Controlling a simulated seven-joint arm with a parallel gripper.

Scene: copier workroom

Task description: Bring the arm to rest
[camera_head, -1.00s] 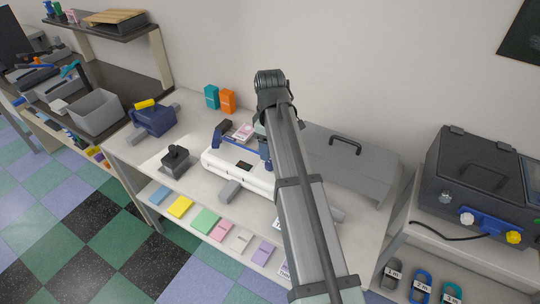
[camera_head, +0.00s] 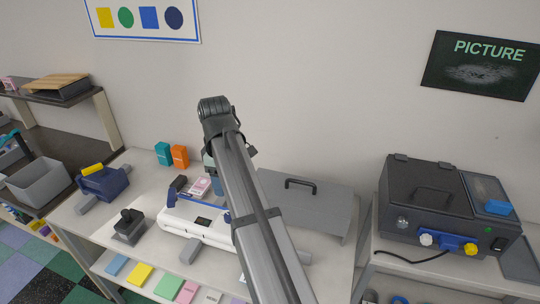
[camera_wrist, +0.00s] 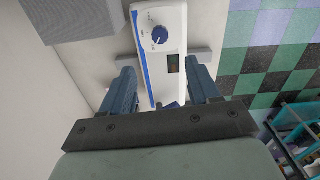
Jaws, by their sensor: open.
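My gripper (camera_wrist: 163,90) is open and empty in the wrist view, with one blue-grey finger at each side. Past the fingers lies a white machine (camera_wrist: 160,18) with a blue dial and a small dark display. In the head view the same white machine (camera_head: 196,221) sits on the bench, partly behind my arm. My arm reaches up from the bottom edge and bends at the top over the bench. My gripper is mostly hidden behind the arm there.
The bench holds a grey lidded unit (camera_head: 315,205), a black stamp-like block (camera_head: 130,224), a blue device (camera_head: 104,184), and teal (camera_head: 163,154) and orange (camera_head: 180,157) boxes. A dark machine (camera_head: 425,195) stands on the right table. A grey bin (camera_head: 40,187) is at left.

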